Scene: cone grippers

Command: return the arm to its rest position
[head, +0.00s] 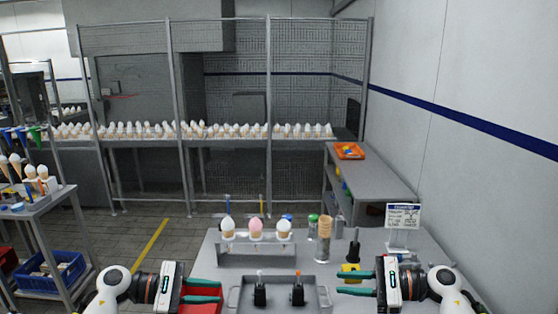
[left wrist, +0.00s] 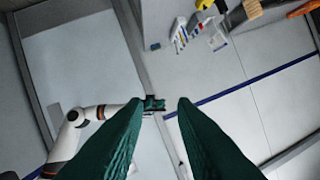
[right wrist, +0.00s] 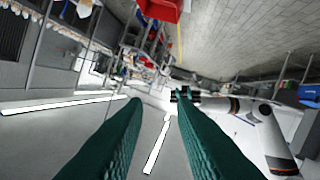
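My left gripper (head: 221,291) is at the lower left of the head view, beside the left edge of the table. Its green fingers are apart and nothing is between them; they also show in the left wrist view (left wrist: 160,115). My right gripper (head: 338,283) is at the lower right, over the table, pointing left toward the tray. Its green fingers are apart and empty, and they also show in the right wrist view (right wrist: 158,115). The two grippers face each other across the tray.
A metal tray (head: 280,308) with two black-based tools stands between the grippers. Behind it a rack (head: 257,255) holds three ice cream cones. Stacked cones (head: 324,232), a black item (head: 353,248), a yellow item (head: 350,271) and a sign (head: 402,217) stand to the right.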

